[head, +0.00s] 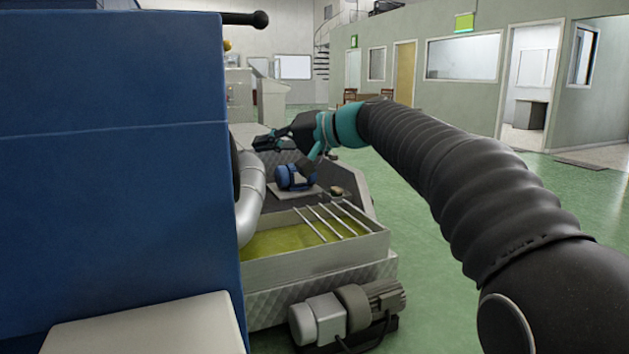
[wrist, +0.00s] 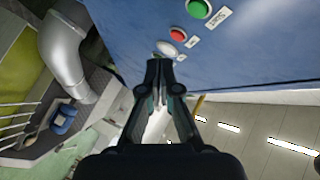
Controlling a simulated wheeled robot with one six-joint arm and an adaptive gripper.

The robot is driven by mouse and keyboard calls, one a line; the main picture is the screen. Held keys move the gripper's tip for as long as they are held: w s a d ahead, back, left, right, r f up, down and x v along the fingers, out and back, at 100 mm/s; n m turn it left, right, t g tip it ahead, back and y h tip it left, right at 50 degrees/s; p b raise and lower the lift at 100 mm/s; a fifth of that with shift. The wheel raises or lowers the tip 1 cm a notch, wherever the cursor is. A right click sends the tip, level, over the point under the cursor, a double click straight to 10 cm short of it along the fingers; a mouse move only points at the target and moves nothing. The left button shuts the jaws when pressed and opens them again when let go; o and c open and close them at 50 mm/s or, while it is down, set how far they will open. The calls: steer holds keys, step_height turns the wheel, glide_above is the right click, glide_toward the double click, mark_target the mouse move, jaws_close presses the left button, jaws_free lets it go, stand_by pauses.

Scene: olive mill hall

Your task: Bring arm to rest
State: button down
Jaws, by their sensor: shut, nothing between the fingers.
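My gripper (head: 268,141) is at the end of my outstretched arm, beside the blue machine (head: 110,170) in the head view. In the wrist view its dark fingers (wrist: 163,68) are together and empty. They point toward the machine's blue panel (wrist: 265,45), which carries a green button (wrist: 198,8), a red button (wrist: 178,33) and a white round part (wrist: 167,48). The fingertips lie just below the white part in the picture; I cannot tell whether they touch anything.
Below my arm is an open metal trough (head: 318,262) with yellow-green contents and bars across it. A silver pipe (head: 250,198) runs beside the machine. A motor (head: 345,313) sits at the trough's front. Green floor (head: 430,255) is clear to the right.

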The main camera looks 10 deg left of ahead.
step_height(320, 180, down, 10)
steer(key=d+m+h, duration=0.2)
steer(key=h, duration=0.1)
steer(key=s+d+f+h, duration=0.4)
steer(key=s+d+f, duration=0.1)
steer(key=d+f, duration=0.4)
steer(key=s+d+f+t+h+p, duration=0.1)
steer(key=s+d+f+h+p, duration=0.2)
steer(key=s+d, duration=0.8)
steer(key=s+d+f+m+t+h+p, duration=0.1)
steer(key=s+d+h, duration=0.4)
steer(key=s+d, duration=0.7)
step_height(320, 180, down, 2)
steer(key=s+p, duration=0.1)
steer(key=s, duration=0.2)
steer(key=shift+d+f+m+p, duration=0.2)
steer(key=shift+d+m+p, duration=0.1)
steer(key=shift+p, duration=0.1)
steer(key=shift+d, duration=0.1)
